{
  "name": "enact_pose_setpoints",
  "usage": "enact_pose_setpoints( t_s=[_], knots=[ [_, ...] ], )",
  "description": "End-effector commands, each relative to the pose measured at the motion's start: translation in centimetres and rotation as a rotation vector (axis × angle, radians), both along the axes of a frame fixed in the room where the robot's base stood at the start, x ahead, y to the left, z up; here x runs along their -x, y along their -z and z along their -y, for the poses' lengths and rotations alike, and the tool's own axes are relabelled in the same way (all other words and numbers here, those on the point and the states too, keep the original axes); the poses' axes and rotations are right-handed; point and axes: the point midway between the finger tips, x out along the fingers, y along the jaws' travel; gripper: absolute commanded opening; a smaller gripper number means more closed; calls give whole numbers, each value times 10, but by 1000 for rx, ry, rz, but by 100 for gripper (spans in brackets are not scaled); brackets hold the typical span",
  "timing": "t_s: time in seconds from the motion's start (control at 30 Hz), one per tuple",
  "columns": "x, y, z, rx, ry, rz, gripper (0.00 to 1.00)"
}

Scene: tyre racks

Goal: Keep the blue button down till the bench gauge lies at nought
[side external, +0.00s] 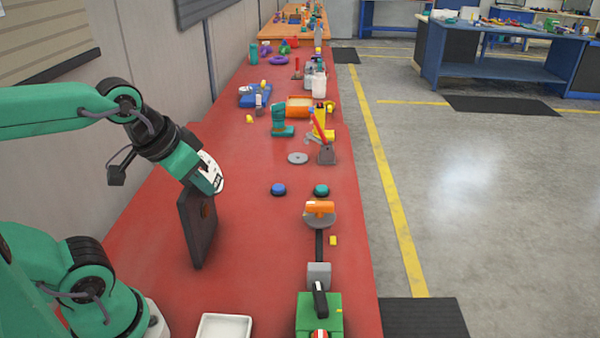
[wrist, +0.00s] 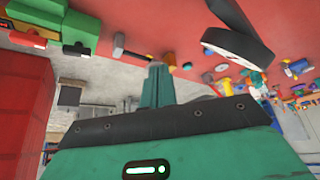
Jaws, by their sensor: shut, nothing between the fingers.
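The blue button (side external: 278,189) is a small blue cap on a dark round base on the red bench, in the middle of the side view. My gripper (side external: 207,183) is shut and empty, up and to the left of the button and apart from it. Its green fingers (wrist: 157,86) show in the wrist view. A dark upright panel (side external: 197,235) stands just below my gripper. A white rounded part with dark marks (side external: 211,168) shows by the gripper; I cannot tell whether it is the gauge, and no needle can be read.
A teal button (side external: 321,190) sits right of the blue one. An orange-topped grey tool (side external: 320,212), a green block (side external: 318,312) and a white tray (side external: 223,327) lie nearer. A grey disc (side external: 298,158) and a drill (side external: 281,122) lie beyond. Bare red bench surrounds the blue button.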

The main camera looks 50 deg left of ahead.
Motion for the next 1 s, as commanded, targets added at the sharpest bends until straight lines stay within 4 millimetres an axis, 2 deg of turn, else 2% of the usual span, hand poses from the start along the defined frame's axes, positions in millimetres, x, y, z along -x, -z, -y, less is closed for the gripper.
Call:
enact_pose_setpoints(
  t_s=[0.17, 0.37, 0.67, 1.0],
  knots=[
    [-13, -2, -3, 16, -42, 4, 0],
    [-40, -5, -11, 48, -128, 16, 0],
    [-93, -4, -29, 113, -293, 43, 0],
    [-152, 8, -56, 189, -480, 78, 0]
  ],
)
